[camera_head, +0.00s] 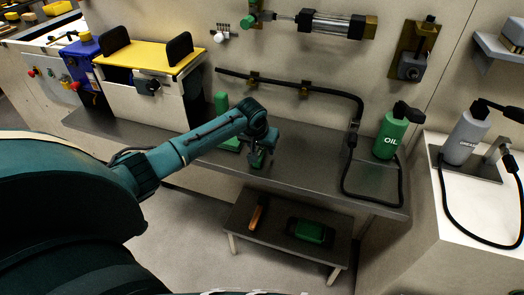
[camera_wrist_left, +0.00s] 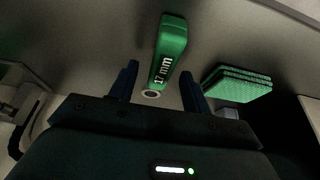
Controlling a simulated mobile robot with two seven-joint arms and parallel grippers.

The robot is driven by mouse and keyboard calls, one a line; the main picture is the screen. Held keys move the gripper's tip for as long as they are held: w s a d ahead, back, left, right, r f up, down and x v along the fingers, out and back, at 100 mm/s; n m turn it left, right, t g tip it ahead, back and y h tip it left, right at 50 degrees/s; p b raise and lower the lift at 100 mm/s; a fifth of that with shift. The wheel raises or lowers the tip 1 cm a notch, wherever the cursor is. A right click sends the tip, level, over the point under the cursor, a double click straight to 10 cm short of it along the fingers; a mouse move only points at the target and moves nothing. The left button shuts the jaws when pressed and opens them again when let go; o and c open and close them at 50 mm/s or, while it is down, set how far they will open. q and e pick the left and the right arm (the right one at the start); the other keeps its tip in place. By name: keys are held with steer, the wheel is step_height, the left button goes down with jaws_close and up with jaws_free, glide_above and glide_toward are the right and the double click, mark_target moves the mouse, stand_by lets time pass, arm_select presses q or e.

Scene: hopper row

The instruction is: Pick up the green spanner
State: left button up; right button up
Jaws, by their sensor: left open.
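The green spanner (camera_wrist_left: 171,45), marked "17 mm", shows in the left wrist view with its ring end (camera_wrist_left: 151,94) toward me. It lies ahead of and between the two dark fingers of my left gripper (camera_wrist_left: 157,88), which stand apart with a gap on each side. In the head view my left gripper (camera_head: 259,161) reaches down over the grey bench and largely hides the spanner. The left gripper holds nothing that I can see. My right gripper is in neither view.
A stack of green pads (camera_wrist_left: 237,83) lies close beside the spanner. On the grey bench (camera_head: 310,165) stand a yellow-topped hopper (camera_head: 150,56) and a green oil bottle (camera_head: 390,135) with a black hose. A low shelf (camera_head: 275,241) below holds a green item. The bench's middle right is fairly clear.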

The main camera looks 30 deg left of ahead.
mark_target(261, 149)
arm_select(q)
steer(key=shift+f, duration=0.2)
steer(key=shift+c, duration=0.6)
jaws_close()
step_height(261, 149, up, 11)
steer(key=shift+f, duration=0.2)
stand_by(0.4)
steer(key=c, duration=0.6)
jaws_free()
jaws_close()
